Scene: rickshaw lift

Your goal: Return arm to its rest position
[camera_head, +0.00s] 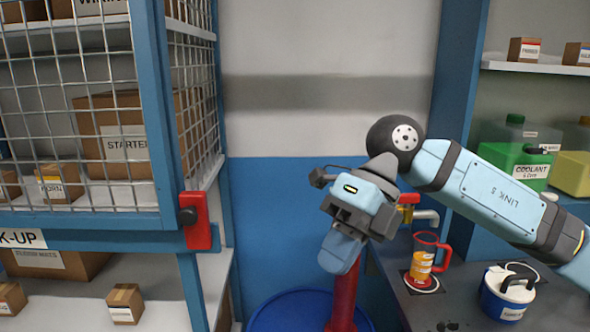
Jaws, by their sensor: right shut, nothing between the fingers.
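My right arm (500,198) comes in from the right edge, and its light blue link is marked "LINK 5". My right gripper (340,252) hangs at the middle of the view, pointing down and slightly left. Its fingers are shut and hold nothing. It shows in front of a red post and above a blue round drum, and how far apart they are I cannot tell. My left gripper is not in view.
A wire cage (85,100) with cartons and a red latch (199,222) stands at left. At right, a counter (420,305) bears a red-handled jug (424,258) and a blue-white container (505,297). A blue drum (290,312) is below. Shelves hold a green coolant jug (515,155).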

